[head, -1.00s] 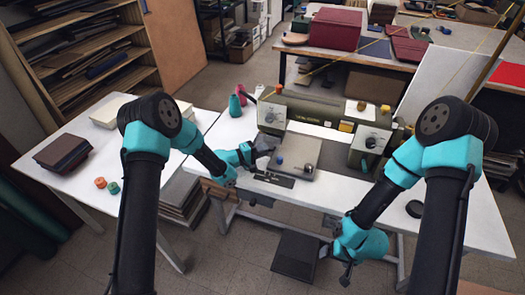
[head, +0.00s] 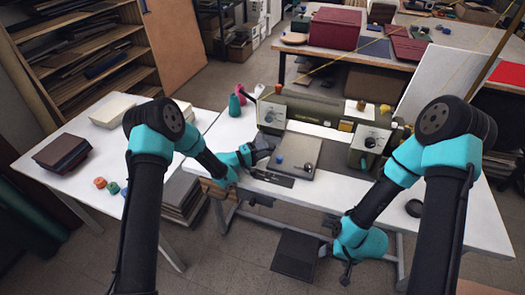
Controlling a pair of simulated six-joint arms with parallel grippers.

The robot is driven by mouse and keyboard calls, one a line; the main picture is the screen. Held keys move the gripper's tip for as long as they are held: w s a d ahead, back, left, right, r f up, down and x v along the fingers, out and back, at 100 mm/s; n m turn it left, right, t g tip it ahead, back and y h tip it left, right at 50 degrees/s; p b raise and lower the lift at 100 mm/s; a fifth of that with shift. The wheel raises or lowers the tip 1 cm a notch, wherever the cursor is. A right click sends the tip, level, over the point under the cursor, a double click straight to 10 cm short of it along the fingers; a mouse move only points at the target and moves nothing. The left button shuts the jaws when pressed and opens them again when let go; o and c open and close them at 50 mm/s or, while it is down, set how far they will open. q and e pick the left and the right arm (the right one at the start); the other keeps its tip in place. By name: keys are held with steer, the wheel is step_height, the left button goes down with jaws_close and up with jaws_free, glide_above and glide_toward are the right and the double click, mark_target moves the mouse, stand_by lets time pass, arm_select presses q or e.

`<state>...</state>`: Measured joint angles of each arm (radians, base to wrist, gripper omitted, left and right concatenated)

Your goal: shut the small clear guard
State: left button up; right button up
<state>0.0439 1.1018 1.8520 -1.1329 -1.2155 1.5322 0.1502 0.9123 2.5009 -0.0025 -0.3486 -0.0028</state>
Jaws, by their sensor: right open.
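My right gripper (head: 346,273) is open and low, in front of the bench's front edge, away from the machine.
A dark strip with small metal parts (head: 272,178) lies at the bench's front edge. Green (head: 235,105) and pink bottles stand left of the machine. The bench's right part is bare.

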arm_select(q)
steer(key=v, duration=1.7)
steer(key=shift+a, duration=0.2)
steer(key=shift+a+r, duration=0.1)
